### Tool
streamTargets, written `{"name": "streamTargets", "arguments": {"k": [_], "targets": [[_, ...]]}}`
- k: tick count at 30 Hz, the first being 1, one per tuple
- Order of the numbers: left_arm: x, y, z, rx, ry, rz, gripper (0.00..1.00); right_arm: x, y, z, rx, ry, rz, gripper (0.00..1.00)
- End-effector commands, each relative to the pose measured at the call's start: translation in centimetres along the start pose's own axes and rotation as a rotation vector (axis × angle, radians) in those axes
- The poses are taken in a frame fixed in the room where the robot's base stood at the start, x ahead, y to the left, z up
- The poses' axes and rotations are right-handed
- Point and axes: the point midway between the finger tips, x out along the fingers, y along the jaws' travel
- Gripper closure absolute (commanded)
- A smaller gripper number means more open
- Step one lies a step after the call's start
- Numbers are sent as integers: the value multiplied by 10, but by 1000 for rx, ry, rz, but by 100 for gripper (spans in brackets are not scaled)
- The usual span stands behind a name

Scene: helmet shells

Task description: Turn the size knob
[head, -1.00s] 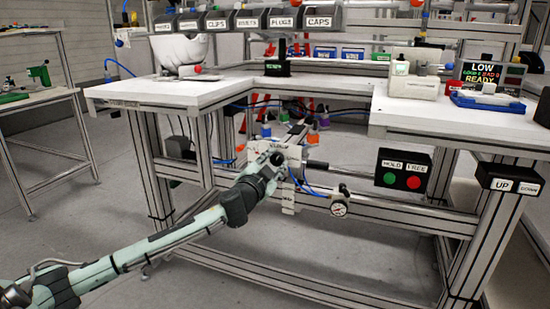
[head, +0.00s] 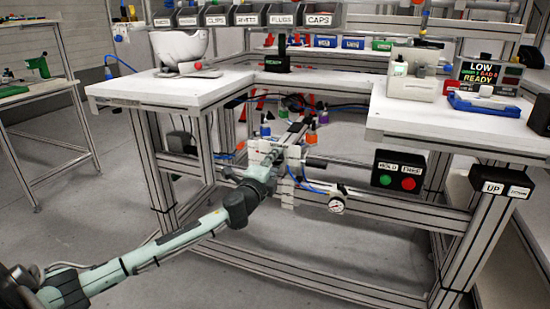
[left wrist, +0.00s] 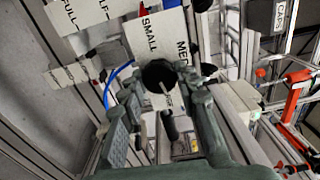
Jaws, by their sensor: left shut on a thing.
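The size knob (left wrist: 158,76) is round and black with a white pointer line, in front of a white plate (left wrist: 143,38) marked SMALL and MED; another label is partly hidden. The pointer slants to the lower right in the left wrist view. My left gripper (left wrist: 160,88) has one finger on each side of the knob and is shut on it. In the head view my left gripper (head: 264,168) is at the white unit (head: 292,156) under the bench, and it hides the knob there. My right gripper is in neither view.
A pressure gauge (head: 336,205) and blue hoses sit just right of the gripper. A HOLD/FREE button box (head: 398,171) and an UP/DOWN box (head: 500,182) are farther right. The white bench top (head: 330,86) is above; frame rails (head: 330,280) run below. The floor in front is clear.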

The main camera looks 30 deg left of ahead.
Motion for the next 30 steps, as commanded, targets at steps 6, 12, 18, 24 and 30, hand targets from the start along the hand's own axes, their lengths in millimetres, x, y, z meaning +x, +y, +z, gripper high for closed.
{"name": "streamTargets", "arguments": {"k": [6, 12, 18, 24, 30], "targets": [[0, 0, 0, 103, 0, 1, 97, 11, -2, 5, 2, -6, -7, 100], [0, 0, 0, 147, 0, 1, 97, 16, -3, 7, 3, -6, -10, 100], [0, 1, 0, 158, 0, 1, 97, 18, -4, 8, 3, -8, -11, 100], [0, 1, 0, 158, 1, 1, 97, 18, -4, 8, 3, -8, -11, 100], [0, 1, 0, 157, 1, 1, 52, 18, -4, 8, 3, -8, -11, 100]]}}
